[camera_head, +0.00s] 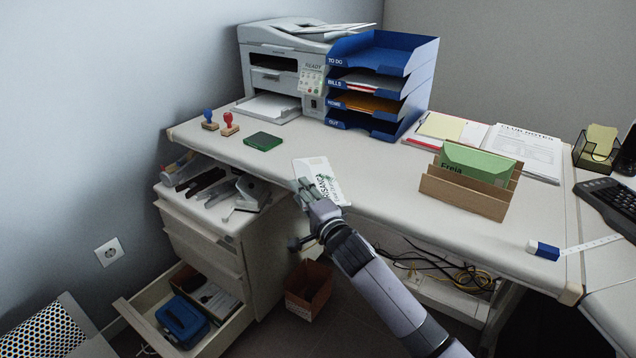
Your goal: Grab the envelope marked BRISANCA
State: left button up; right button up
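My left gripper is not in view.
A green box (263,141) and two stamps (229,124) lie left on the desk (375,165). A blue letter tray (408,58) and a printer (270,65) stand behind. A cardboard holder (462,193) with a green envelope stands right. A drawer (150,335) is open below.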

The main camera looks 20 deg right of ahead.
grip_shut()
dwell(0.3)
dwell(0.4)
